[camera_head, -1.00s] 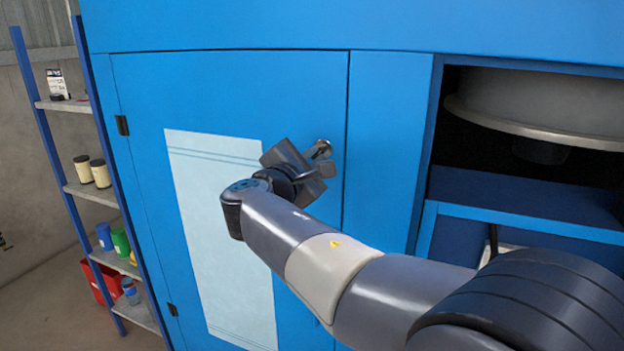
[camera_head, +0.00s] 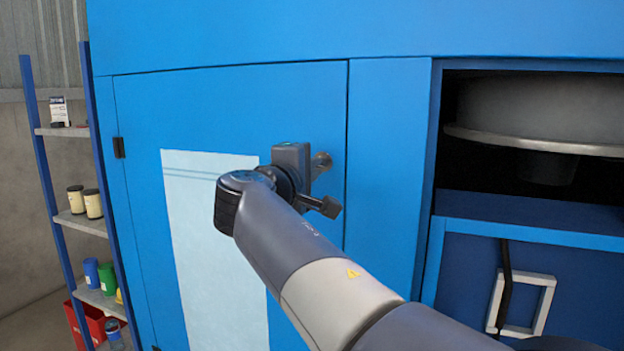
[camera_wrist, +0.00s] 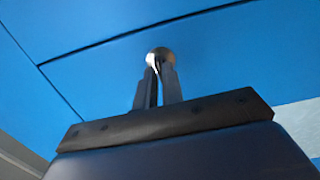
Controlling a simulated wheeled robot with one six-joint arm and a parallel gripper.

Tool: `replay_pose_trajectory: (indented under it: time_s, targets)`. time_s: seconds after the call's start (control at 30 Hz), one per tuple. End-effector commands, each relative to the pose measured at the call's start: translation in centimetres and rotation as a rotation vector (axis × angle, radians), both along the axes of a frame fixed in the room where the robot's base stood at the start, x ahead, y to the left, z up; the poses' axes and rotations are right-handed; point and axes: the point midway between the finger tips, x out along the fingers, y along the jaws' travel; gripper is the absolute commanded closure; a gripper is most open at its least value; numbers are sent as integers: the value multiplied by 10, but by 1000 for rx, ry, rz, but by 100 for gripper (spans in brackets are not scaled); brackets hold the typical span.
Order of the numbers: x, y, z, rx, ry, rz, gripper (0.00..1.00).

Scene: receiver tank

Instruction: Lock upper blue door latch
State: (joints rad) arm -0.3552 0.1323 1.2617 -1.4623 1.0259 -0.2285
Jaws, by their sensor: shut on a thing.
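The upper blue door (camera_head: 225,105) is flat against its frame, with a white sheet on its front. Its latch (camera_head: 321,160) is a small round metal piece near the door's right edge. My gripper (camera_head: 313,166) is at the latch, its fingers largely hidden by its own body in the head view. In the wrist view, the two fingers (camera_wrist: 158,78) are close together with their tips on the metal latch (camera_wrist: 159,54). My gripper is shut on the latch. The latch's exact turn angle cannot be told.
An open bay (camera_head: 540,150) with a grey round tank part is to the right of the door. Below it is a dark blue panel with a pale square handle (camera_head: 520,303). A shelf rack (camera_head: 72,223) with jars and cups stands at the left.

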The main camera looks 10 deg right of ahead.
Motion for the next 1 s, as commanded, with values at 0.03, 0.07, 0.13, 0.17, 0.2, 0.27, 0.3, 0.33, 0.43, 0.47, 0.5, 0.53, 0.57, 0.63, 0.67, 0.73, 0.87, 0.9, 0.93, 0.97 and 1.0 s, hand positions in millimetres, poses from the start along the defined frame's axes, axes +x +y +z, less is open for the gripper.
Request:
replay_pose_trajectory:
  time_s: [0.03,0.07,0.13,0.17,0.2,0.27,0.3,0.33,0.43,0.47,0.5,0.53,0.57,0.63,0.67,0.73,0.87,0.9,0.93,0.97,1.0]
  targets:
    - [0,1,-1,8,-9,2,100]
    - [0,1,-1,14,-12,2,100]
    - [0,1,0,22,-19,2,100]
    - [0,1,0,25,-20,2,100]
    - [0,1,0,27,-22,2,100]
    - [0,1,0,29,-24,2,100]
    - [0,1,0,30,-25,2,100]
    - [0,1,0,30,-25,2,100]
    - [0,1,0,30,-25,2,100]
    - [0,1,0,30,-25,2,100]
    - [0,1,0,30,-25,2,100]
    - [0,1,0,30,-25,2,100]
    - [0,1,0,30,-25,2,100]
    - [0,1,0,30,-25,2,89]
    - [0,1,0,29,-24,2,87]
    - [0,0,0,29,-24,1,81]
    - [0,0,0,29,-23,1,71]
    - [0,0,0,29,-23,1,70]
    - [0,0,0,29,-23,1,70]
    - [0,0,0,29,-23,1,70]
    - [0,0,0,29,-23,1,70]
